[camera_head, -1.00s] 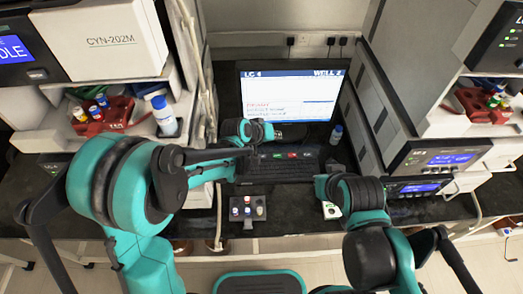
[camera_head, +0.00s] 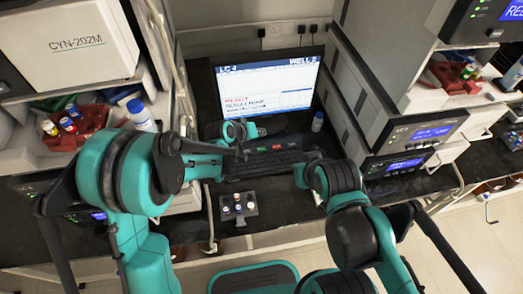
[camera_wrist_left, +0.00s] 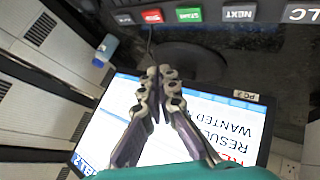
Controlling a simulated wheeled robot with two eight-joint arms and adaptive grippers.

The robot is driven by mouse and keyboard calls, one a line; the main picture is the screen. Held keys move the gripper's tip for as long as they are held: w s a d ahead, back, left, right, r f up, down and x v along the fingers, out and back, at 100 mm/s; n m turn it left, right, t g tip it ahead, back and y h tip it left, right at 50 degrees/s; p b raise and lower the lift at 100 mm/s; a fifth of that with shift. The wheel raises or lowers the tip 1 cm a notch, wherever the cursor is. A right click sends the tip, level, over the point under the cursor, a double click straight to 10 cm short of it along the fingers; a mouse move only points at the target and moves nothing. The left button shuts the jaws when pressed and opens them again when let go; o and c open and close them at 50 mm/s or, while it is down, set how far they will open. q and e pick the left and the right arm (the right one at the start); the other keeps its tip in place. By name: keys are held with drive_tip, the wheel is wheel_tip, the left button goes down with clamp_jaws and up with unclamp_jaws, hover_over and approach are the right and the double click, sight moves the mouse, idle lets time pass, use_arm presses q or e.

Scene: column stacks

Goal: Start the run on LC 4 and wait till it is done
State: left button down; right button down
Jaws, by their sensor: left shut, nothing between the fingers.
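In the left wrist view the green START key (camera_wrist_left: 188,14) sits between the red STOP key (camera_wrist_left: 151,16) and the NEXT key (camera_wrist_left: 238,13). My left gripper (camera_wrist_left: 160,72) is shut and empty, apart from the keys in that picture. My right gripper is hidden behind its arm.
A small block with several capped vials (camera_head: 238,207) stands in front of the panel. A blue-capped bottle (camera_head: 317,121) stands right of the monitor. Instrument stacks with shelves, such as the CYN-202M unit (camera_head: 75,45), flank the bench on both sides.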

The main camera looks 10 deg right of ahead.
sight(260, 150)
use_arm(q)
wheel_tip(260, 150, down, 7)
drive_tip(key=b, duration=0.5)
drive_tip(key=shift+f, duration=0.1)
idle(1.1)
drive_tip(key=shift+f+b, duration=0.3)
drive_tip(key=shift+b, duration=0.1)
drive_tip(key=shift+f+b, duration=0.4)
drive_tip(key=shift+f, duration=0.05)
idle(0.5)
drive_tip(key=shift+r, duration=0.1)
drive_tip(key=shift+r+p, duration=0.55)
drive_tip(key=shift+r, duration=0.25)
